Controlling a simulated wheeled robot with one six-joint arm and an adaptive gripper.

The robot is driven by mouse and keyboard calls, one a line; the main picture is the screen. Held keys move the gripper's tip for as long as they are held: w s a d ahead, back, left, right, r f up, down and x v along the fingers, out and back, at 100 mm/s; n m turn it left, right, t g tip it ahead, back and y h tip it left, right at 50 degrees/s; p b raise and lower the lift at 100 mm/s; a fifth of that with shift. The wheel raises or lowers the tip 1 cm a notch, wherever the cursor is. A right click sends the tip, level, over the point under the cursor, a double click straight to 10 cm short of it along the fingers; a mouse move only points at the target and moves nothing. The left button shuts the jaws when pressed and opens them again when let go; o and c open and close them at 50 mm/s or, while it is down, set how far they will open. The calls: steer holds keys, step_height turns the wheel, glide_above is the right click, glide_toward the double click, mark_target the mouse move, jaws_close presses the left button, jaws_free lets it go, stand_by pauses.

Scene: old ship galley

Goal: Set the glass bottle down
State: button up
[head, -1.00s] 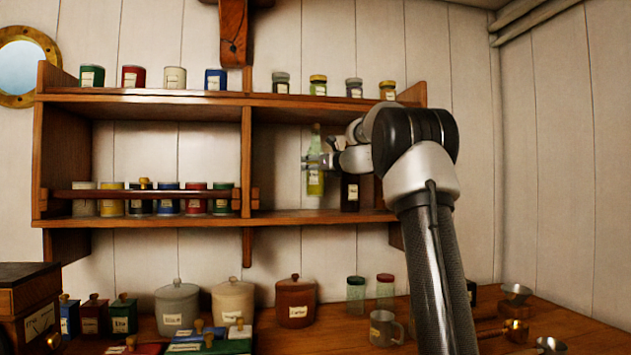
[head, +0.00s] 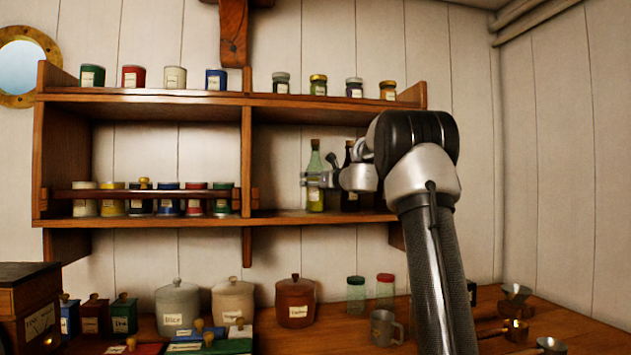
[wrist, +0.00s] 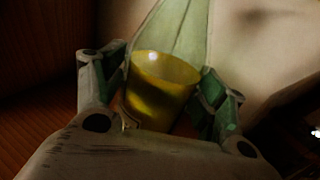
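The glass bottle (head: 315,194) is pale green with yellow liquid and a cork-coloured top. It stands upright in the right bay of the wall shelf, its base at the level of the lower board (head: 290,217) and seemingly touching it. My gripper (head: 318,180) reaches in from the right, with its fingers on both sides of the bottle at mid-height. In the wrist view the fingers (wrist: 163,95) flank the bottle (wrist: 160,85) closely and appear shut on it. The bottle's base is hidden there.
A dark bottle (head: 349,200) stands just right of the glass bottle, partly behind my gripper. The shelf divider (head: 247,160) is to the left, with free board between. Small jars (head: 318,85) line the board above. Canisters (head: 295,302) and a mug (head: 384,328) stand on the counter below.

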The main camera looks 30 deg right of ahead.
steer(key=shift+o, duration=0.2)
steer(key=s+d, duration=0.1)
steer(key=s, duration=1.1)
steer(key=s+a+f+n+g+y, duration=0.2)
steer(key=s+a+f+n+g, duration=0.2)
steer(key=s+a+f+n, duration=0.4)
steer(key=s+a+f+n+g+y, duration=0.1)
steer(key=s+a+f+n+g, duration=0.3)
steer(key=s+a+n, duration=0.55)
steer(key=s+d+f+n+g+h, duration=0.1)
steer(key=s+f+n+g+h, duration=0.1)
steer(key=s+f+n, duration=0.5)
steer(key=s+d+f+n+g+h, duration=0.1)
steer(key=s+f+n+g+h, duration=0.2)
steer(key=s+f+n, duration=0.5)
steer(key=s+n, duration=0.2)
steer(key=s, duration=0.6)
steer(key=shift+s+d+f+g, duration=0.2)
steer(key=shift+d+g, duration=0.1)
steer(key=shift+d, duration=0.05)
